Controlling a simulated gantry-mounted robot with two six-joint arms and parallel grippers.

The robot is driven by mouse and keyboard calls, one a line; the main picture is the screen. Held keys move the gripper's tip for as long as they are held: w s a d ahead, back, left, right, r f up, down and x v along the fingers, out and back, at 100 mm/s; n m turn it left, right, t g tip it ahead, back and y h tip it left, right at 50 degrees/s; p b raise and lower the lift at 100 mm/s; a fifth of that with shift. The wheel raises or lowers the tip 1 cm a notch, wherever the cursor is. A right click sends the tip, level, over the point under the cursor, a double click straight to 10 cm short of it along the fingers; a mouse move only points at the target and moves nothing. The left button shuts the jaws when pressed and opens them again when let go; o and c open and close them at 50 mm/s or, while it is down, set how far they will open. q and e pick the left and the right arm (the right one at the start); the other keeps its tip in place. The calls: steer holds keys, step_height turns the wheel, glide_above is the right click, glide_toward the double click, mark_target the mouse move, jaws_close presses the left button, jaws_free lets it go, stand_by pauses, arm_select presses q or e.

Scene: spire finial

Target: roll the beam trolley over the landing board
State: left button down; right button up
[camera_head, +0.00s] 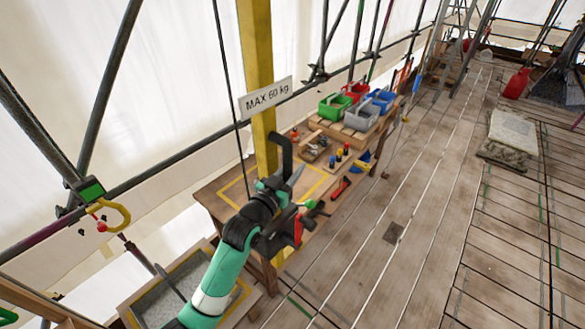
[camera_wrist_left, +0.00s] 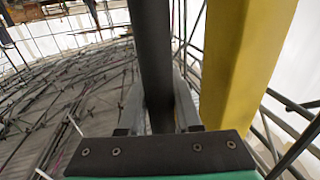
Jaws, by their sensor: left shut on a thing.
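My left gripper (camera_head: 286,180) is shut on a dark bar (camera_head: 283,150), which bends over at its top beside the yellow beam (camera_head: 256,50). In the left wrist view, the dark bar (camera_wrist_left: 152,55) runs up between the fingers of the gripper (camera_wrist_left: 162,112), with the yellow beam (camera_wrist_left: 240,65) close to its right. The bar may be the trolley's handle; I cannot make out a trolley body or wheels. My right gripper is not in view.
A "MAX 60 kg" sign (camera_head: 266,97) is at the beam, and a thin dark line hangs left of it. Colored bins (camera_head: 335,105) and tools stand on the bench behind. A grey tray (camera_head: 160,303) is at lower left. Scaffold poles line the left; the plank floor (camera_head: 400,270) is mostly clear.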

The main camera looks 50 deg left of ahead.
arm_select(q)
steer(key=shift+r, duration=0.15)
steer(key=c, duration=0.6)
jaws_free()
steer(key=shift+s, duration=0.25)
steer(key=shift+s+d, duration=0.1)
steer(key=b+v, duration=0.1)
steer(key=v, duration=1)
steer(key=shift+s, duration=0.2)
